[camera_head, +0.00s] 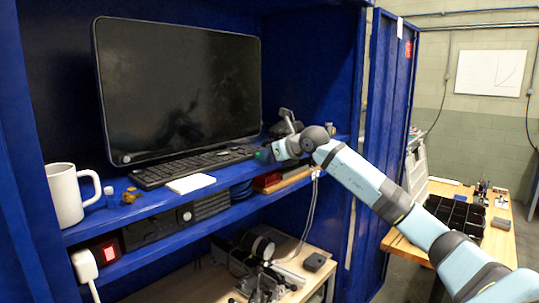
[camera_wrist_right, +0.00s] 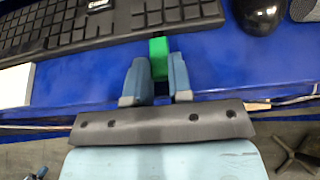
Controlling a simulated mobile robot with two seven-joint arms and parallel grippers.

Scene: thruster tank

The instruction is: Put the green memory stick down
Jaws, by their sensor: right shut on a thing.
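The green memory stick (camera_wrist_right: 159,56) is small and bright green. In the right wrist view it sticks out past the fingertips of my right gripper (camera_wrist_right: 157,82), which is shut on it. The stick is over the blue shelf (camera_wrist_right: 235,68), in front of the keyboard's edge; I cannot tell whether it touches the shelf. In the head view my right gripper (camera_head: 268,154) is at the right end of the keyboard (camera_head: 195,166), and the stick is a tiny green patch at its tip. My left gripper is not in view.
A large monitor (camera_head: 180,85) stands behind the keyboard. A black mouse (camera_wrist_right: 257,14) lies right of the stick in the wrist view. A white pad (camera_head: 191,184), a white mug (camera_head: 66,195) and small brown items (camera_head: 131,196) are on the shelf to the left.

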